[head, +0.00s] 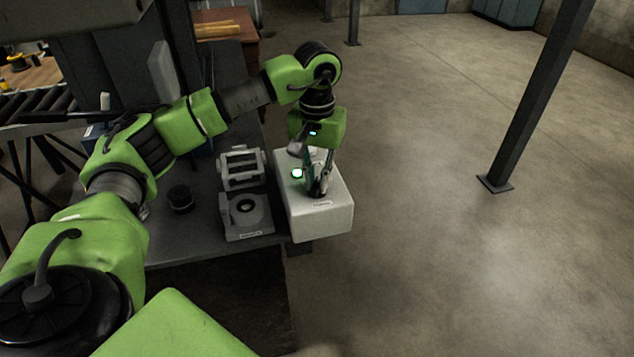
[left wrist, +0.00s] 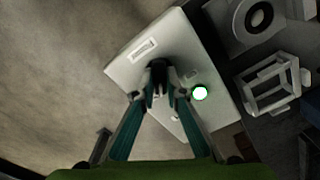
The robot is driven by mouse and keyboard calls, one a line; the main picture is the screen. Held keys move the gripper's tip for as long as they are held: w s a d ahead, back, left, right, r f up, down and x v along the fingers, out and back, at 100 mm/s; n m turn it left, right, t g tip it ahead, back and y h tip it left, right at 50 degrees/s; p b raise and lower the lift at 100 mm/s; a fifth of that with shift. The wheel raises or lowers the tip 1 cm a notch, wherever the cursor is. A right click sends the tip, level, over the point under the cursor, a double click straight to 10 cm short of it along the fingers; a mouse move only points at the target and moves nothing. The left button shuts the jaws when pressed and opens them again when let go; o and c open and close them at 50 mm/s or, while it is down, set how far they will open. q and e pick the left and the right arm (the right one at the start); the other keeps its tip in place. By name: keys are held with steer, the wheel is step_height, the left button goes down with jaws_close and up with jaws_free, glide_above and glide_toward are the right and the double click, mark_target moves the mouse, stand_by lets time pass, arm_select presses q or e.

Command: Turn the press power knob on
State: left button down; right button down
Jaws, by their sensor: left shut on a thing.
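A pale control box (head: 330,218) sits at the right end of the dark bench, with a lit green-rimmed white lamp (head: 297,173) on its top. My left gripper (head: 319,190) points down onto the box top from above. In the left wrist view its fingers close around a dark knob (left wrist: 158,66) on the box (left wrist: 125,72), and the lamp (left wrist: 200,93) is beside them. The fingers hide much of the knob, so I cannot tell which way it is turned. My right gripper is not in view.
A grey block with a round hole (head: 247,222) and a pale open frame (head: 241,169) stand left of the box. A small black cylinder (head: 180,197) is on the bench (head: 190,240). The floor to the right is clear except for a steel post (head: 530,110).

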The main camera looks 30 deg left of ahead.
mark_target(317, 183)
arm_select(q)
steer(key=shift+m+b, duration=0.3)
steer(key=shift+m, duration=0.8)
steer(key=shift+r, duration=0.1)
steer(key=c, duration=2.1)
jaws_free()
step_height(317, 183, up, 12)
steer(key=shift+f, duration=0.1)
